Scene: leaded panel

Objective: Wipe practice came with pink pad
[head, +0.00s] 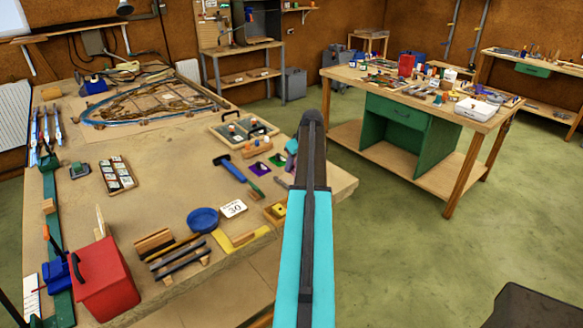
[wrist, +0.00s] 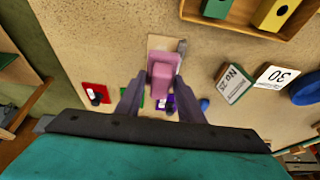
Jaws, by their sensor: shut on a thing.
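In the wrist view, a pink pad (wrist: 164,73) sits between the fingertips of my gripper (wrist: 162,88), which is shut on it. Just beyond the pad lies a small pale board (wrist: 157,44) with a short grey strip (wrist: 182,47), likely the practice came, along its right edge. The pad covers part of the board. I cannot tell whether the pad touches it. In the head view, my dark and turquoise arm reaches over the right edge of the bench (head: 180,135) and hides most of the work spot.
Red (wrist: 95,92) and purple (wrist: 171,101) squares lie near my fingers. A card marked 30 (wrist: 276,77), a blue bowl (wrist: 307,91) and a wooden tray (wrist: 232,27) lie to the right. A red box (head: 105,280) stands at the bench's near left.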

